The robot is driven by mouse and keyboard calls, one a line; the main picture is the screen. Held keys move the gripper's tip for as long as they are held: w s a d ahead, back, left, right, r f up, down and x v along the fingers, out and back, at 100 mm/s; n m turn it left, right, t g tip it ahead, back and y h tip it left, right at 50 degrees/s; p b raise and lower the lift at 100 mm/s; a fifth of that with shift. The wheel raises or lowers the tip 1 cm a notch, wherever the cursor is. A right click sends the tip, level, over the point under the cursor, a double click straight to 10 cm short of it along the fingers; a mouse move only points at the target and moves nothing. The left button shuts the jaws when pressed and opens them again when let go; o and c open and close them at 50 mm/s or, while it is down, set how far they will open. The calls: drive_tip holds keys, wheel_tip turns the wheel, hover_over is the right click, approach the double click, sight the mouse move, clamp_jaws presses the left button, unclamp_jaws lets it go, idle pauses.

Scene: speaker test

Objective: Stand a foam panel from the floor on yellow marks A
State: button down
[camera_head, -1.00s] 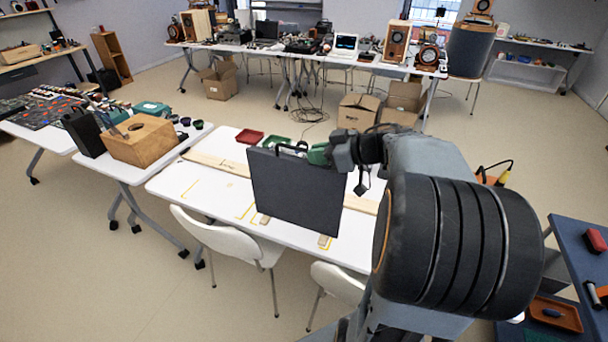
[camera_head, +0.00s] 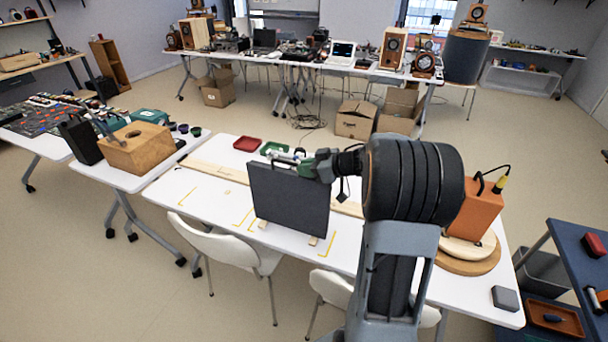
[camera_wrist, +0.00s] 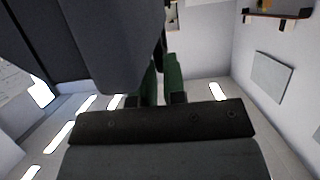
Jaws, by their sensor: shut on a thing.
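The foam panel (camera_head: 288,200) is a dark grey upright slab with a black handle on top and pale wooden feet at its lower edge. It is over the white table, at or just above the top; I cannot tell if the feet touch. My gripper (camera_head: 305,166) has green fingers and is shut at the panel's upper edge. In the wrist view the panel (camera_wrist: 85,45) fills the upper left, beside the green fingers (camera_wrist: 161,85). Yellow corner marks lie near the feet, one left of the panel (camera_head: 243,218) and one right (camera_head: 328,246). Their letters are unreadable.
A long pale wooden strip (camera_head: 208,173) lies behind the panel. Red (camera_head: 247,144) and green trays stand at the table's back edge. An orange box (camera_head: 477,211) stands on round wooden boards at right. White chairs (camera_head: 232,246) stand along the front. Table space left of the panel is clear.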

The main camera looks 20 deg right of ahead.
drive_tip(key=shift+f, duration=0.9)
drive_tip(key=c, duration=1.2)
unclamp_jaws()
drive_tip(key=shift+f, duration=0.15)
